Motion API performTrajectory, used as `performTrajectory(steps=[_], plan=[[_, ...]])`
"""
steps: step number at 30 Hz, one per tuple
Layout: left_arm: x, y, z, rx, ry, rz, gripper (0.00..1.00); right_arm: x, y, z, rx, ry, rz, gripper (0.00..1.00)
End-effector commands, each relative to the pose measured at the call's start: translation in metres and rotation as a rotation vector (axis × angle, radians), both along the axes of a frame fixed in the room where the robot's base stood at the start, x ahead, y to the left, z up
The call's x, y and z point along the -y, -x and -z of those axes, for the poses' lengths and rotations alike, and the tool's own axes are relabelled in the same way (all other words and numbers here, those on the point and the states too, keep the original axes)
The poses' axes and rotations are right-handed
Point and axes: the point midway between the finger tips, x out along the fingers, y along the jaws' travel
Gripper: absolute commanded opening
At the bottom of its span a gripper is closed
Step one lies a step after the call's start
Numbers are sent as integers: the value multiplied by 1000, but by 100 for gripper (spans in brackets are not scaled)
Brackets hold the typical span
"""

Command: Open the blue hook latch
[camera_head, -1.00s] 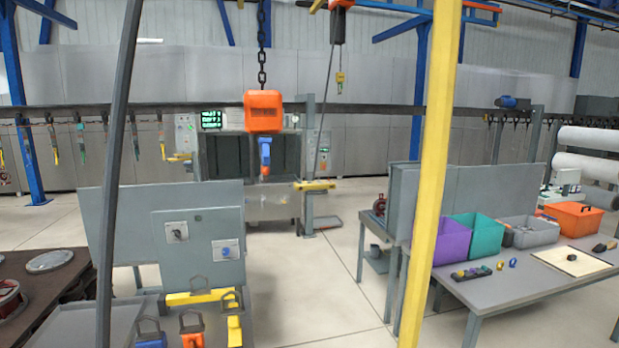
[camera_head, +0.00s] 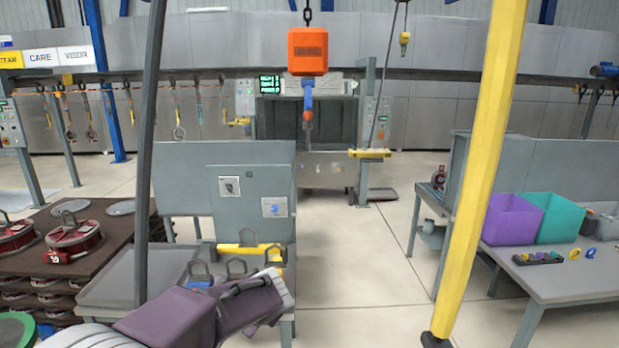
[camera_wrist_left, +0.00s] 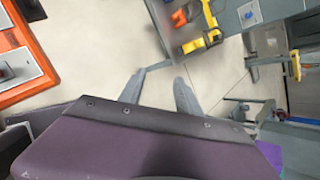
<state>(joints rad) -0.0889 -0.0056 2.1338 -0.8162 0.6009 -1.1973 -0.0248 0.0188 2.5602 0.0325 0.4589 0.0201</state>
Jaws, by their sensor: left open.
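A blue hook (camera_head: 308,95) with an orange lower end hangs under an orange hoist block (camera_head: 308,50), beyond the workbench in the head view. Its latch is too small to make out. My left gripper (camera_head: 268,300) is low in front of the bench, below and left of the hanging hook. In the left wrist view its fingers (camera_wrist_left: 160,88) are apart with bare floor between them. My right gripper is out of view.
A grey panel (camera_head: 228,200) stands on the bench beside yellow pieces (camera_head: 240,250). A yellow post (camera_head: 485,170) and a dark pole (camera_head: 151,150) rise nearby. Purple (camera_head: 508,218) and teal bins (camera_head: 558,220) sit on the right table. The middle floor is open.

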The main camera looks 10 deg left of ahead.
Motion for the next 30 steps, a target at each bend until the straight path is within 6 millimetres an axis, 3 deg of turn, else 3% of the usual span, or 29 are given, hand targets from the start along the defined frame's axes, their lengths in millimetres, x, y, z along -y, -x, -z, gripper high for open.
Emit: performTrajectory(steps=[1, 3, 5, 6, 9, 12, 15, 17, 20, 26, 30], plan=[[1, -23, -52, 41, -133, 127, 40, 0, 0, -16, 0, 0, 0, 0], [4, -50, -114, 93, -330, 280, 40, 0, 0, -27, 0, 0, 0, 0], [9, -68, -170, 139, -492, 377, 40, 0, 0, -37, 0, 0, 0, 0], [14, -77, -207, 173, -591, 427, 40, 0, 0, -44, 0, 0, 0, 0], [31, -90, -299, 269, -802, 503, 40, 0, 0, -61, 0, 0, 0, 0], [51, -91, -374, 376, -917, 521, 40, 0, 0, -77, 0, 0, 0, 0], [73, -87, -424, 463, -946, 536, 40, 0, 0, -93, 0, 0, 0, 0], [85, -85, -440, 491, -937, 553, 40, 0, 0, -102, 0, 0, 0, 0], [98, -83, -443, 504, -929, 578, 40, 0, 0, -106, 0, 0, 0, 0], [98, -87, -439, 503, -927, 580, 40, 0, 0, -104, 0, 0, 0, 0], [93, -102, -440, 500, -928, 578, 40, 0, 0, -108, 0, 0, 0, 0]])
